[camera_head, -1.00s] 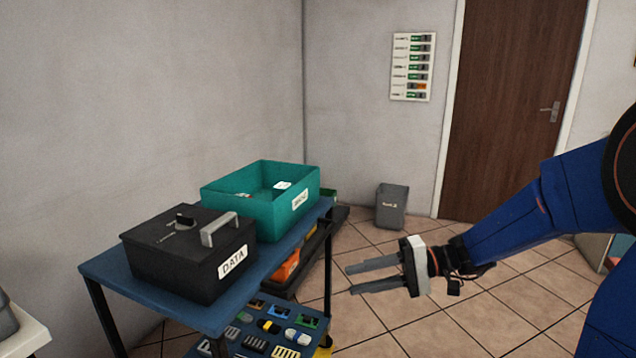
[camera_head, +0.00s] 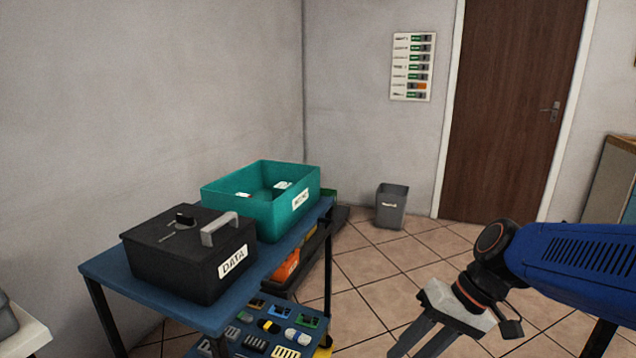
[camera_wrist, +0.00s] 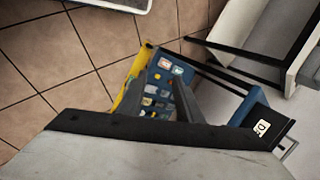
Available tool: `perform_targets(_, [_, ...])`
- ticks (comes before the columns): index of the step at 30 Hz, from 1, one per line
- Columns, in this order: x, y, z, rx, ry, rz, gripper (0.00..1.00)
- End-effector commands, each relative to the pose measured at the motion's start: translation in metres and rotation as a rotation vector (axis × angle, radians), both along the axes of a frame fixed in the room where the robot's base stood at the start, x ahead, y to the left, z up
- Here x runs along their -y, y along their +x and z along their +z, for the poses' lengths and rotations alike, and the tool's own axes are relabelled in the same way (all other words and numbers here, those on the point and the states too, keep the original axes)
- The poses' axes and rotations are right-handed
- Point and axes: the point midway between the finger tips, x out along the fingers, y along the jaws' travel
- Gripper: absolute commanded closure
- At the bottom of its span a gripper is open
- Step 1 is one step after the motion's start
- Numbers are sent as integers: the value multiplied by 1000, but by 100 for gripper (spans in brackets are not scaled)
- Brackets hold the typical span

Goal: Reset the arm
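My blue arm (camera_head: 590,262) reaches in from the right in the head view. My gripper (camera_head: 422,340) points down and to the left over the tiled floor, right of the blue cart, touching nothing that I can see. Its two grey fingers show a gap between them and nothing held; their tips are near the bottom edge of the picture. In the wrist view the fingers (camera_wrist: 162,98) point toward the cart's lower shelf.
A blue cart (camera_head: 105,270) carries a black box labelled DATA (camera_head: 190,260) and a teal bin (camera_head: 262,205). Small connectors (camera_head: 270,326) lie on its lower shelf. A grey bin (camera_head: 391,207) stands near the brown door (camera_head: 510,110).

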Motion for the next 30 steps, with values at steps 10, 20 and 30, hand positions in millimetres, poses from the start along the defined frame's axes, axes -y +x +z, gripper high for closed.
perform_targets(10, [68, -37, -2, 211, -337, -69, 67])
perform_targets(20, [114, -49, 9, 387, -528, -135, 67])
perform_targets(30, [119, -50, 11, 409, -548, -144, 67])
